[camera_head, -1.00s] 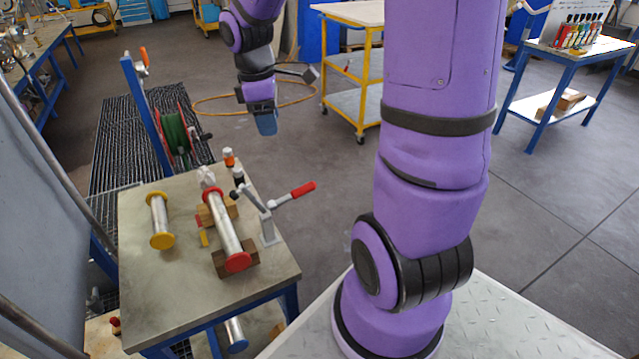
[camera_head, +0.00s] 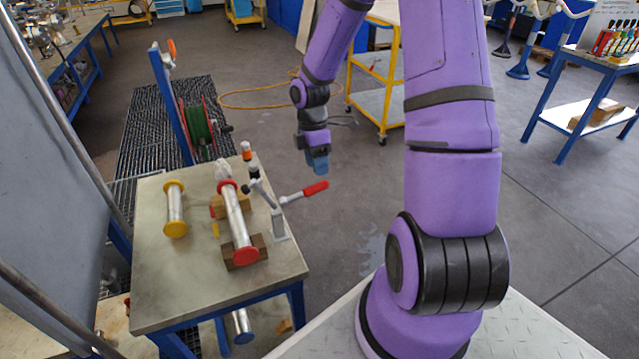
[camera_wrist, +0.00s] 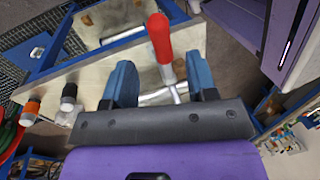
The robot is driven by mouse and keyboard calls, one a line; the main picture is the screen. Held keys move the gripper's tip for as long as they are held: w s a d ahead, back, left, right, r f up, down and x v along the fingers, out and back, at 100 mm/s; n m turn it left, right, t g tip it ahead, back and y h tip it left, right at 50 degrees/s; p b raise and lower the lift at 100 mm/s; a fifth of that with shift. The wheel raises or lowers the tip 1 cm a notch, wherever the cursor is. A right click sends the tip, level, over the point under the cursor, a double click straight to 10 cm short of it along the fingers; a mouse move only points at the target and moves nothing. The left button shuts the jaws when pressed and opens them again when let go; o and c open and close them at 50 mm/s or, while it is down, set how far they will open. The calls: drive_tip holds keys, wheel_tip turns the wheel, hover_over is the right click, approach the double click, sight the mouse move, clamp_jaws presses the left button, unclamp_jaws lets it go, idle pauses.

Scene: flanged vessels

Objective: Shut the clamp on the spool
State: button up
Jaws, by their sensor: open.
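The spool (camera_head: 235,222) is a silver pipe with red end flanges, lying on wooden blocks on the table. The clamp (camera_head: 279,225) is a grey toggle clamp at its right side. Its arm is raised and slants up to the left, with a dark tip. Its red handle (camera_head: 315,188) sticks out to the right past the table's edge. My gripper (camera_head: 317,164) appears just above the handle in the head view. In the wrist view my gripper (camera_wrist: 160,82) is open, and the red handle (camera_wrist: 160,38) shows between its blue fingers, apparently not gripped.
A smaller pipe with yellow flanges (camera_head: 175,210) lies at the table's left. An orange-capped bottle (camera_head: 246,151) stands at the back edge of the table (camera_head: 180,285). A green hose reel (camera_head: 197,130) is behind it. The floor right of the table is clear.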

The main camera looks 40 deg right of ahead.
sight(319, 184)
drive_tip(key=x, duration=0.6)
clamp_jaws()
